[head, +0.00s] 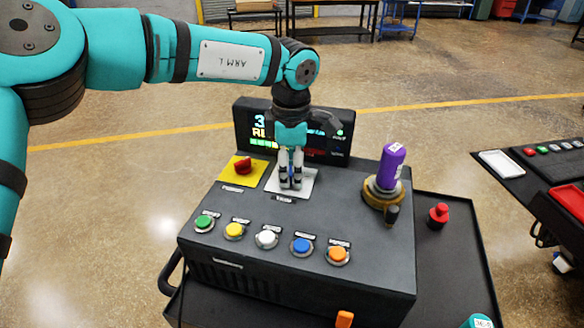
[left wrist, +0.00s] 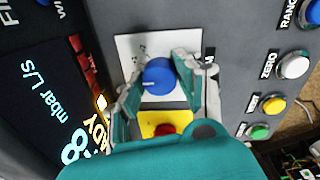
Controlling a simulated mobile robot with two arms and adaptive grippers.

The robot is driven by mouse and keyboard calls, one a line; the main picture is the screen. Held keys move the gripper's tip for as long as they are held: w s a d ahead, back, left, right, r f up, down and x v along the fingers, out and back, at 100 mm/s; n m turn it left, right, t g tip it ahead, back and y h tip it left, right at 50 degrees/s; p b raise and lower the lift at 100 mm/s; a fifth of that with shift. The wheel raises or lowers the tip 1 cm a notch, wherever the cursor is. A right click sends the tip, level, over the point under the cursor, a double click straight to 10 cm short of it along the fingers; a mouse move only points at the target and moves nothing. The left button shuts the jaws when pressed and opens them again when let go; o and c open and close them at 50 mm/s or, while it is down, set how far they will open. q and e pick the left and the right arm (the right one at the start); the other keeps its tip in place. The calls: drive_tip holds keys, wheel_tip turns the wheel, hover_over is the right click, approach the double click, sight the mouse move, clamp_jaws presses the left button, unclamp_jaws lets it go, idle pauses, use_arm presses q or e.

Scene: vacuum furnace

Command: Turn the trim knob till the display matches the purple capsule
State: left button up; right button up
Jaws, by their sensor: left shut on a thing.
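The trim knob (left wrist: 159,76) is a blue round knob on a white plate (left wrist: 130,47) in the left wrist view. My left gripper (head: 290,184) points down onto it, its fingers shut on the knob's sides. The left wrist view shows part of the display (left wrist: 45,100) with "mbar L/s". The purple capsule (head: 391,165) stands upright in a brass-coloured holder (head: 383,196); its label is too small to read.
A red knob (head: 243,166) on a yellow plate sits left of the trim knob. A row of coloured buttons (head: 267,239) runs along the front. A red mushroom-shaped piece (head: 438,213) stands on the dark cart top at the right. A labelled teal thing (head: 478,321) shows at the bottom edge.

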use_arm(q)
drive_tip(key=n+b, duration=0.2)
drive_tip(key=shift+f+n, duration=0.15)
drive_tip(key=shift+n, duration=0.15)
drive_tip(key=n+b, duration=0.2)
drive_tip(key=shift+n, duration=0.3)
drive_tip(key=n+b, duration=0.2)
drive_tip(key=n, duration=0.1)
drive_tip(key=shift+n, duration=0.3)
drive_tip(key=shift+w+r+n+b, duration=0.15)
drive_tip(key=shift+n+b, duration=0.5)
drive_tip(key=shift+n, duration=0.85)
drive_tip(key=o, duration=1.2)
drive_tip(key=shift+c, duration=0.2)
wheel_tip(320, 180, up, 12)
drive_tip(key=shift+s+d+y, duration=0.25)
drive_tip(key=shift+d+y, duration=0.05)
